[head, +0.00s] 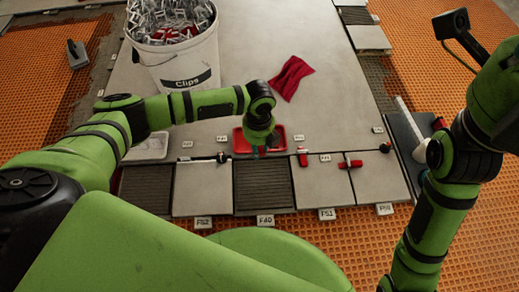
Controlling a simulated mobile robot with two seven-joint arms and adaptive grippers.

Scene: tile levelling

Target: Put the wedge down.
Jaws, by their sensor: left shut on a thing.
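My left gripper (261,150) points down over the near part of a red tray (243,145) in the middle of the floor. It is shut on the wedge, which is mostly hidden by the fingers and hard to tell from the red tray behind. I cannot tell whether the wedge touches the tray. My right arm stands at the right; its gripper does not show.
A white bucket (185,70) of clips stands behind my left arm. A red cloth (290,77) lies on the tiles. Red-ended clips (302,157) sit at the tile joints to the right. Bare tile (335,110) is free behind the tray.

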